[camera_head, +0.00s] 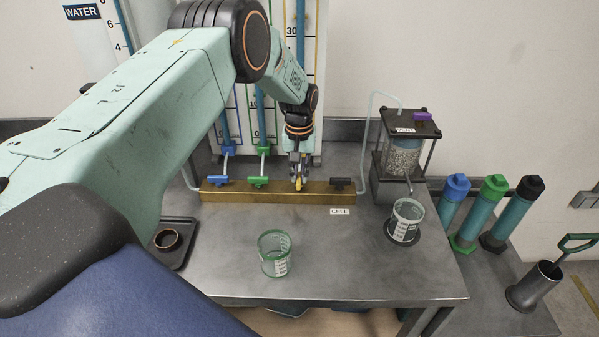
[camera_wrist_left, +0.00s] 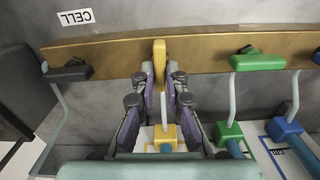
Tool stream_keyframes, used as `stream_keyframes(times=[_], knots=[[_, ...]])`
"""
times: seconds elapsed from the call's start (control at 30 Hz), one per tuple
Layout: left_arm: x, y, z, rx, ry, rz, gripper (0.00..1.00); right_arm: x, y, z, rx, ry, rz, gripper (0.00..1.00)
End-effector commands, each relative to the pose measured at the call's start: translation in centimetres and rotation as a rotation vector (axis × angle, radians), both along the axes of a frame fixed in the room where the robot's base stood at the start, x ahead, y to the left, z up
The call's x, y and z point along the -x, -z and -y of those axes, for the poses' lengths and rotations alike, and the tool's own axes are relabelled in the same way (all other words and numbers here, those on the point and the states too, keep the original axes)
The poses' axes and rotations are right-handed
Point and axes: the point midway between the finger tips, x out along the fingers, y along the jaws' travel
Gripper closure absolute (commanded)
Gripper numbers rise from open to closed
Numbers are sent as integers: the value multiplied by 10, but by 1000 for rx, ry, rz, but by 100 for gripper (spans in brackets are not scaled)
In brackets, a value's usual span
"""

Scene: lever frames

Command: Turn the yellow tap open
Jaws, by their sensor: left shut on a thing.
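The yellow tap (camera_head: 298,185) sits on the brass bar (camera_head: 320,197) at the back of the bench, between the green tap (camera_head: 258,181) and the black tap (camera_head: 340,182). In the left wrist view its handle (camera_wrist_left: 160,58) lies across the bar, while the green and black handles lie along it. My left gripper (camera_head: 299,175) comes down from above and is shut on the yellow handle, one finger on each side. The fingers partly hide the handle in the head view. My right gripper is not in view.
A blue tap (camera_head: 218,181) is at the bar's left end. A green-rimmed beaker (camera_head: 275,262) stands on the bench in front. Another beaker (camera_head: 406,222) stands below the vent canister (camera_head: 402,155) at right.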

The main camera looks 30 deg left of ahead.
Motion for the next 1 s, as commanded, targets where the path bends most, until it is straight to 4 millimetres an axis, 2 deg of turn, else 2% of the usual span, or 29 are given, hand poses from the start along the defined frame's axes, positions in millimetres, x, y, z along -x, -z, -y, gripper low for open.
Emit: stream_keyframes(times=[0.03,0.7,0.73,1.0], knots=[[6,5,1,4,-16,-17,100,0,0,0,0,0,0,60],[6,6,1,4,-68,-18,100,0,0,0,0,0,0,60],[6,6,1,4,-68,-18,85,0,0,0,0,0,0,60],[3,3,1,2,-66,-10,65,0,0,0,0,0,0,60]])
